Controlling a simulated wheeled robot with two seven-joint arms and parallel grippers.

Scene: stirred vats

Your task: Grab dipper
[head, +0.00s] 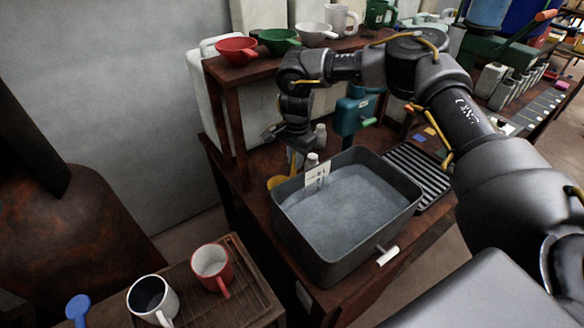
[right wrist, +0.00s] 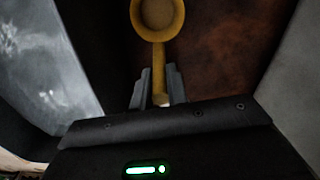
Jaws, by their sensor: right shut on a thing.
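The dipper (right wrist: 158,18) is yellow, with a round cup and a straight handle. In the right wrist view its handle runs down between the two fingers of my right gripper (right wrist: 159,90), which is shut on it. In the head view the dipper (head: 278,182) shows at the left rear side of the grey vat, partly hidden. My right gripper (head: 290,140) hangs down above it there, its fingertips hard to make out. My left gripper does not show in either view.
The grey vat (head: 288,238) of liquid stands on a brown bench, with a white-handled tap at its front. A shelf above holds a red funnel (head: 237,50), a green one and a white one. A red mug (head: 212,265) and a white mug (head: 153,298) stand at lower left.

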